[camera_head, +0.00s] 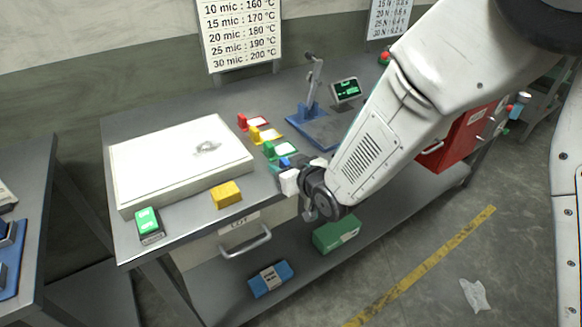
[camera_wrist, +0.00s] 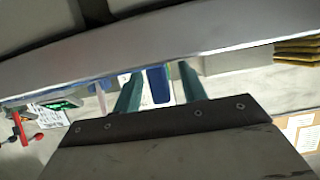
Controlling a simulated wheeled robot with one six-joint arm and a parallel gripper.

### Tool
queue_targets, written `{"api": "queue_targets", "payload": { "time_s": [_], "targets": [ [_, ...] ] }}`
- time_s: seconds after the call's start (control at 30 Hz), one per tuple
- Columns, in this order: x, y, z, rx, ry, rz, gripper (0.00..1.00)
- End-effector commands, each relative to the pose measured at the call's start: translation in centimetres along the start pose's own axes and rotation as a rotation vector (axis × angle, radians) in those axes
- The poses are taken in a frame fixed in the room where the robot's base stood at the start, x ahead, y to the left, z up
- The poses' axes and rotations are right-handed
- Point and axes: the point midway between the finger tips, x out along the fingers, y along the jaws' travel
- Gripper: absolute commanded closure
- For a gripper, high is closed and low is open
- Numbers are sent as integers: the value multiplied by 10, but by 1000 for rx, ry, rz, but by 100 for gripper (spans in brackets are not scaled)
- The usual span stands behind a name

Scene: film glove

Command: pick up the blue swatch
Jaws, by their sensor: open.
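The blue swatch (camera_head: 284,162) is at the near end of a row of coloured swatches on the grey bench, partly hidden by my arm's end. In the wrist view, the blue swatch (camera_wrist: 158,85) shows upright between the two teal fingers of my gripper (camera_wrist: 160,91). The fingers are open, with a gap on each side of the blue piece, and I see no contact. How deep it sits between them cannot be told. In the head view my wrist hangs just right of and nearer than the swatch, and the fingers are not clearly seen.
Red (camera_head: 243,122), yellow (camera_head: 255,134) and green (camera_head: 269,149) swatches lie behind the blue one. A blue-based stand (camera_head: 318,130) is behind, right. A white flat box (camera_head: 180,160), a yellow block (camera_head: 226,194) and a green-screened device (camera_head: 149,224) lie left. A red cabinet (camera_head: 452,142) stands right.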

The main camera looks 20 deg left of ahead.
Motion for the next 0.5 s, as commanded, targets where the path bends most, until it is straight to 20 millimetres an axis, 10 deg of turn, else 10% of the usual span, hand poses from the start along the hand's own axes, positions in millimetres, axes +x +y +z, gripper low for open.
{"api": "queue_targets", "payload": {
  "time_s": [0.2, 0.37, 0.5],
  "targets": [
    [1, 0, 0, 0, 0, 0, 58],
    [1, 0, 0, 0, 0, 0, 100],
    [1, 0, 0, 0, 0, 0, 100]
  ]
}}
